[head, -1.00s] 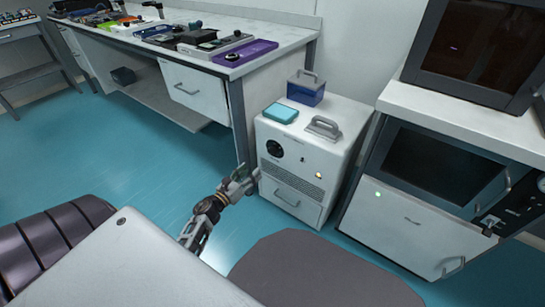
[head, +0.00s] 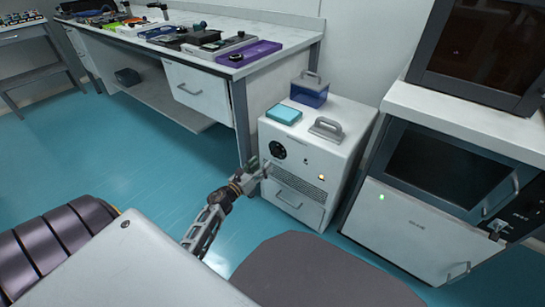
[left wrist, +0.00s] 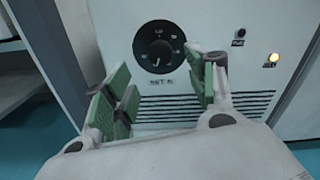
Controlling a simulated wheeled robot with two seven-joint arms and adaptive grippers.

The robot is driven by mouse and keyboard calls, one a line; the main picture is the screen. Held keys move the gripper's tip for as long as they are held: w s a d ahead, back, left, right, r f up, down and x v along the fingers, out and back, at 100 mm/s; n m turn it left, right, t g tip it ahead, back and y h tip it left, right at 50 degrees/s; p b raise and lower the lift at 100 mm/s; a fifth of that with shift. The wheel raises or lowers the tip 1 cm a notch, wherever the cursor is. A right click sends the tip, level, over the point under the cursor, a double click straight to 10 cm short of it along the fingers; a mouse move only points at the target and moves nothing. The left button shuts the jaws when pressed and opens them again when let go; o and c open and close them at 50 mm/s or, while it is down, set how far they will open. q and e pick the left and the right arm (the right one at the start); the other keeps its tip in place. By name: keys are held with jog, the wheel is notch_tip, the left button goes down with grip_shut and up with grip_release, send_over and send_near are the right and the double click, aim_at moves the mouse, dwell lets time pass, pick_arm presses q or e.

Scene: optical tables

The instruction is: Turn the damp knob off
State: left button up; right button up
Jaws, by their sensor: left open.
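A black round knob (head: 277,150) with a pale-marked dial sits on the front of a white cabinet (head: 308,160). It also shows in the left wrist view (left wrist: 159,49), above a label that seems to start with "SET"; I cannot read "damp" anywhere. My left gripper (head: 258,170) is just in front of the cabinet, a little below and left of the knob. In the left wrist view its green-padded fingers (left wrist: 165,86) are apart with nothing between them, and the knob shows beyond them. My right gripper is out of view.
Beside the knob are a small black switch (left wrist: 239,37) and a lit amber lamp (left wrist: 271,60). A teal box (head: 284,114), a blue handled box (head: 309,93) and a grey handle (head: 326,128) are on the cabinet top. A workbench (head: 262,67) stands left, an oven-like unit (head: 445,165) right.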

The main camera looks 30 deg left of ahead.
aim_at(274, 154)
pick_arm(q)
jog(key=w+b, duration=0.1)
jog(key=w, duration=0.3)
jog(key=shift+w+d, duration=0.15)
jog(key=shift+w+d+b, duration=0.15)
jog(key=shift+w+b, duration=0.25)
jog(key=shift+w, duration=1.6)
jog(key=c, duration=1)
jog(key=shift+c, duration=0.2)
